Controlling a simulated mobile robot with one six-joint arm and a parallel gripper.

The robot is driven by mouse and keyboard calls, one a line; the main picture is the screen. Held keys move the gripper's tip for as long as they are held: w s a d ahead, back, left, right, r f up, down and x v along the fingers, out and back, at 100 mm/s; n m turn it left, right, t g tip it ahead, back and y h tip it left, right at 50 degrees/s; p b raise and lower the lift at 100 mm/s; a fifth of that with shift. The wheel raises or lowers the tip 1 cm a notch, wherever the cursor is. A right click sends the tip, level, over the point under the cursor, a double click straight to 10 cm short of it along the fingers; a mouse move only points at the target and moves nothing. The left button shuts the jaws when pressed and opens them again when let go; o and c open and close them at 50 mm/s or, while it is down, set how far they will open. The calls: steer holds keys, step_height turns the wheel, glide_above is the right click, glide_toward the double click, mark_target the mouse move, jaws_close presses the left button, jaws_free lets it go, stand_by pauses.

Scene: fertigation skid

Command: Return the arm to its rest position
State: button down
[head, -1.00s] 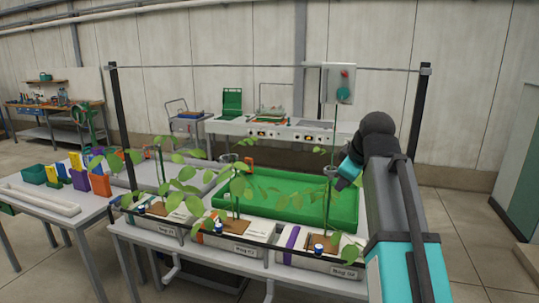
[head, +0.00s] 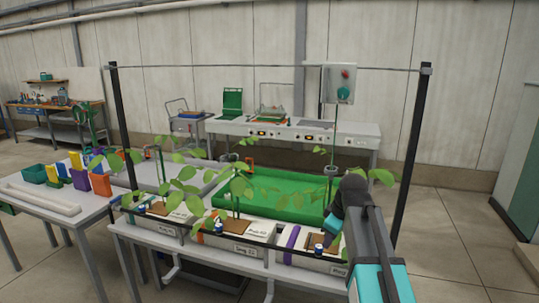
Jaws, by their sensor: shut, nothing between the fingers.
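My arm (head: 368,240) rises from the lower right of the head view, grey and teal with a black rounded joint (head: 352,188) at its top. Beyond that joint a dark link bends down to the left, in front of the right end of the green tray (head: 285,207) and close to the plants at the table's front right. No gripper fingers can be made out; the end of the arm is hidden or cannot be told apart from the links. Nothing is seen being carried.
Leafy plants stand in white grow bags (head: 240,232) along the front of the table. A frame with black posts (head: 408,165) and a top bar surrounds it. A control box (head: 339,84) hangs at the right. A side table with coloured bins (head: 100,184) stands left. Floor at right is clear.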

steer(key=s+a+f+g, duration=0.15)
steer(key=s+f, duration=0.35)
steer(key=f, duration=0.6)
steer(key=s+f+m+g, duration=0.15)
steer(key=s+f, duration=0.35)
steer(key=f, duration=0.7)
steer(key=s+a+f+g, duration=0.1)
steer(key=s+f+g, duration=0.3)
steer(key=f, duration=0.7)
steer(key=s+f+m+g, duration=0.1)
steer(key=s+f+m, duration=0.3)
steer(key=s+f, duration=0.5)
steer(key=s+f+m+g+h, duration=0.1)
steer(key=s+f+m, duration=0.4)
steer(key=s, duration=1.5)
steer(key=shift+s+d+f+g, duration=0.3)
steer(key=shift+s+d+f, duration=0.1)
steer(key=shift+f, duration=2.35)
steer(key=c, duration=1.7)
jaws_free()
steer(key=shift+a, duration=0.15)
